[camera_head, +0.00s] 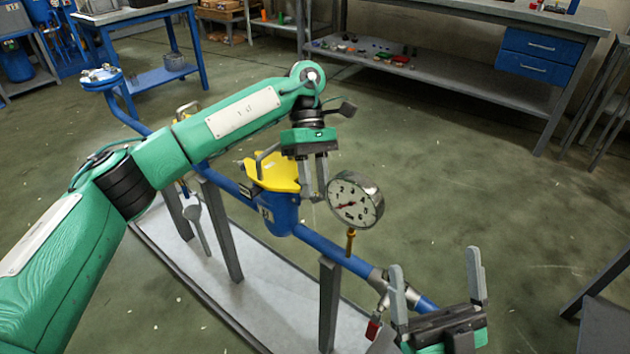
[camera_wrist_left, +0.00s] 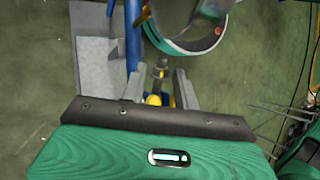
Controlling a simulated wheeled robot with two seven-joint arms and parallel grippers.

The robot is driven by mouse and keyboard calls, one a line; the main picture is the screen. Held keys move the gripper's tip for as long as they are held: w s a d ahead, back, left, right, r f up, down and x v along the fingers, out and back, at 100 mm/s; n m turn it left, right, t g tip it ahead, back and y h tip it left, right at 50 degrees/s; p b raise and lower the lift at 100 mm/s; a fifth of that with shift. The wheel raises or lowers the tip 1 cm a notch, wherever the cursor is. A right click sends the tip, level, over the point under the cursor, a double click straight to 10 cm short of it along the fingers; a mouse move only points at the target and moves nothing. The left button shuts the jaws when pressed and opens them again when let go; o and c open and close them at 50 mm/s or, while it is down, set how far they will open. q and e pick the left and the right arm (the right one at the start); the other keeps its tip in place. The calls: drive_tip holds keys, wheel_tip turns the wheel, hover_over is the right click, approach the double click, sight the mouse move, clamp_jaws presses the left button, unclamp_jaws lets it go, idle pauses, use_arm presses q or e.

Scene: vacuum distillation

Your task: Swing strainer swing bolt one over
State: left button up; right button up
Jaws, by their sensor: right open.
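The strainer is a blue body (camera_head: 280,213) on the blue pipe with a yellow lid (camera_head: 272,174) on top. A grey handle-like bar (camera_head: 265,158) rises at the lid's left side. My left gripper (camera_head: 315,192) points down at the lid's right edge, its fingers apart. In the left wrist view, a grey bolt-like pin (camera_wrist_left: 161,70) with yellow parts (camera_wrist_left: 153,100) behind it shows between the left fingers (camera_wrist_left: 158,92), with gaps beside it. Whether this is swing bolt one I cannot tell. My right gripper (camera_head: 440,290) is open and empty at lower right, fingers up.
A round pressure gauge (camera_head: 355,200) stands close right of my left gripper, and its rim (camera_wrist_left: 190,42) looms in the left wrist view. Grey posts (camera_head: 329,300) carry the blue pipe (camera_head: 335,254) over a pale base (camera_head: 265,300). A workbench (camera_head: 450,75) stands behind; the floor between is clear.

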use_arm(q)
drive_tip(key=p+v, duration=0.2)
drive_tip(key=v, duration=0.5)
drive_tip(key=shift+w+r, duration=0.15)
drive_tip(key=shift+r, duration=0.1)
use_arm(e)
wheel_tip(320, 180, down, 8)
drive_tip(key=w+a+g, duration=0.2)
drive_tip(key=g, duration=0.3)
drive_tip(key=shift+a+g, duration=0.3)
drive_tip(key=shift+a, duration=0.1)
